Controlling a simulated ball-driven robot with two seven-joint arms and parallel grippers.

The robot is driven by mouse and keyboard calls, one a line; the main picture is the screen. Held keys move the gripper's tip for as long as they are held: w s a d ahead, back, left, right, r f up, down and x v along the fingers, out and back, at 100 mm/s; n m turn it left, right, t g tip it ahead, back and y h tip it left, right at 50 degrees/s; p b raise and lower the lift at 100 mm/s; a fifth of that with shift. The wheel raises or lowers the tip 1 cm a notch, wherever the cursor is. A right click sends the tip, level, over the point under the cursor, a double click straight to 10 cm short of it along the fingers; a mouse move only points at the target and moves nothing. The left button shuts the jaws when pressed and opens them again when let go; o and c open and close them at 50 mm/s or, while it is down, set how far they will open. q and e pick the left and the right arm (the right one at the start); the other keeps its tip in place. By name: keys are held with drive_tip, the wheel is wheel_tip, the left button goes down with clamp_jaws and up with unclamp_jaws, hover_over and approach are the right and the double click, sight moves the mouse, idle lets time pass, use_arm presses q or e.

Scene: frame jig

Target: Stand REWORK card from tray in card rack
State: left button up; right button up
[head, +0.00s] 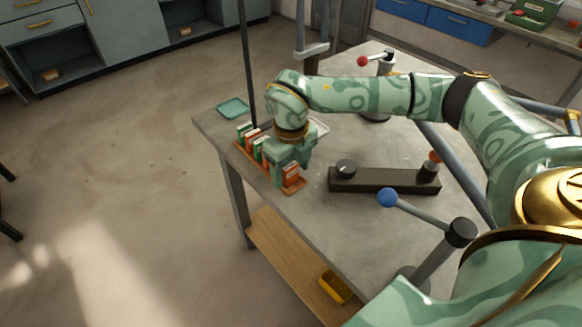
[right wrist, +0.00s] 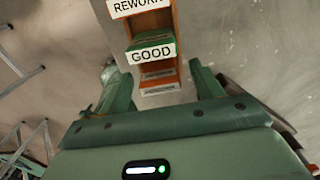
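The card rack (head: 297,188) is a narrow orange-brown strip along the table's left edge, with several green and orange cards standing in it. In the right wrist view an orange card labelled REWORK (right wrist: 138,7) stands behind a green card labelled GOOD (right wrist: 151,52). Nearer pale labels (right wrist: 159,88) are too small to read. An orange card (head: 291,175) stands near the rack's front end. My right gripper (right wrist: 163,88) is over the rack, its fingers apart on either side, with no card clearly clamped. A pale tray (head: 321,127) is partly hidden behind it. My left gripper is out of view.
A small green tray (head: 233,108) lies at the table's far left corner. A dark fixture bar (head: 380,181) with knobs lies right of the rack. A blue-knobbed lever (head: 420,212) stands nearer. A red-knobbed clamp (head: 376,62) stands at the back. Bare tabletop lies between.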

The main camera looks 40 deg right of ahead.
wheel_tip(320, 180, up, 16)
drive_tip(key=p, duration=0.4)
drive_tip(key=shift+r+p, duration=0.15)
drive_tip(key=shift+p, duration=0.2)
